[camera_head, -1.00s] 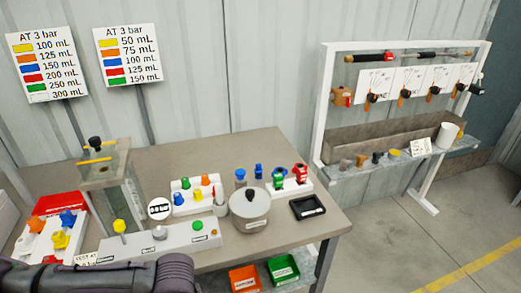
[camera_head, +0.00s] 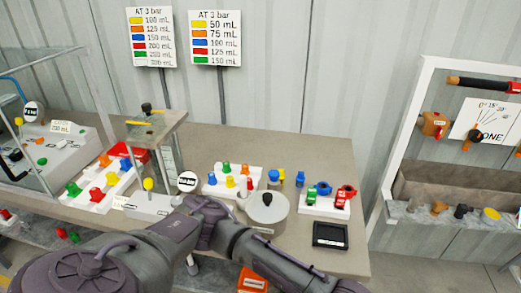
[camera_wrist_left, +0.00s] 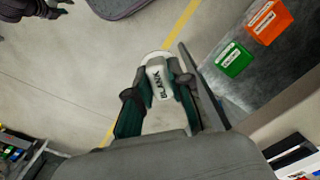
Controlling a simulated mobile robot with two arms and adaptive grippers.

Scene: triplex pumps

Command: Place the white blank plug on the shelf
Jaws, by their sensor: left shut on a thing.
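The white blank plug (camera_wrist_left: 160,82), with BLANK printed on it, shows in the left wrist view. My left gripper (camera_wrist_left: 160,90) is shut on it, with its fingers on either side, in the air above the grey floor. In the head view my left arm crosses the bottom of the picture, and its gripper is hidden below the edge. The shelf (camera_head: 450,240) is a grey ledge on the white frame at right, bearing several plugs, one with a yellow top. My right gripper (camera_wrist_left: 50,8) seems to show small at the upper left of the wrist view; its jaws are unclear.
The workbench (camera_head: 300,145) holds a clear tank, a round grey pot (camera_head: 267,207), white racks with coloured plugs and a black tray (camera_head: 331,235). Orange (camera_wrist_left: 268,20) and green (camera_wrist_left: 234,59) bins sit on its lower shelf. Open floor lies between bench and frame.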

